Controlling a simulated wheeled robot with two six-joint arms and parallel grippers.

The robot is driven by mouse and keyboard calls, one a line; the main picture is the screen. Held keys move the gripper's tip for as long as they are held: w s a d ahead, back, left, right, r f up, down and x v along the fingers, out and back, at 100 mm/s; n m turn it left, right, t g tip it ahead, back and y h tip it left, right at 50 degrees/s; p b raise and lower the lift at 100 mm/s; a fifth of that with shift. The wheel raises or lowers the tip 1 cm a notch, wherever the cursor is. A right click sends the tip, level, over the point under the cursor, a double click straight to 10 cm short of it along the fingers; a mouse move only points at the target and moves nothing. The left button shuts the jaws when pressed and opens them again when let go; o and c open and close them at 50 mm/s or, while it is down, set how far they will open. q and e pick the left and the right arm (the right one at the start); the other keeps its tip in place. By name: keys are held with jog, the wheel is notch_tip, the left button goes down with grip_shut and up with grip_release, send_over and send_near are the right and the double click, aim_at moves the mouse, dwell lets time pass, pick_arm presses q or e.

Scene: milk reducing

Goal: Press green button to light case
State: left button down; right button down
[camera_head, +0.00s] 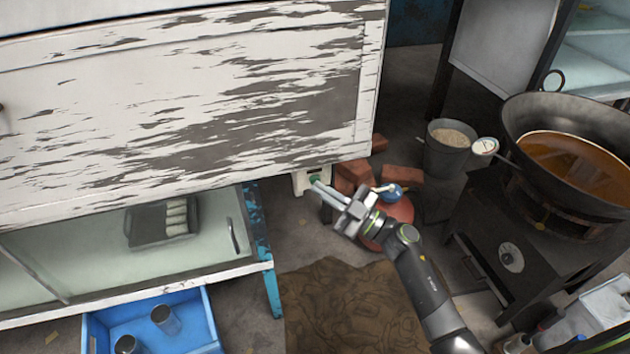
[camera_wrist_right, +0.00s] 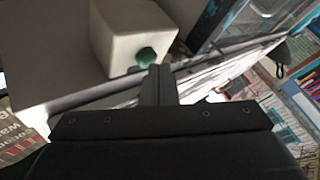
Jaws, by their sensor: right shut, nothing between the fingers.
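A green button (camera_head: 314,179) sits on a small white box (camera_head: 301,184) at the lower right corner of the weathered white case (camera_head: 200,110). In the right wrist view the green button (camera_wrist_right: 146,57) stands out from the white box (camera_wrist_right: 125,28). My right gripper (camera_head: 318,187) is shut and empty, with its fingertips close by the button. In the right wrist view the shut fingers (camera_wrist_right: 157,82) point toward the button's right side. I cannot tell whether they touch it. My left gripper is not in view.
A glass-fronted lower compartment (camera_head: 90,255) holds a dark tray (camera_head: 146,228) with pale rolls. A blue crate (camera_head: 205,325) with metal cups stands below. Bricks (camera_head: 403,175), a red round object (camera_head: 400,215), a bucket (camera_head: 450,155) and a wok on a stove (camera_head: 510,255) crowd the right.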

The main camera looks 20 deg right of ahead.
jog(key=shift+w, duration=0.15)
dwell(0.7)
jog(key=shift+s+p, duration=0.6)
jog(key=shift+s, duration=0.05)
jog(key=s+p, duration=0.3)
jog(key=s, duration=0.3)
jog(key=shift+d, duration=0.2)
dwell(0.4)
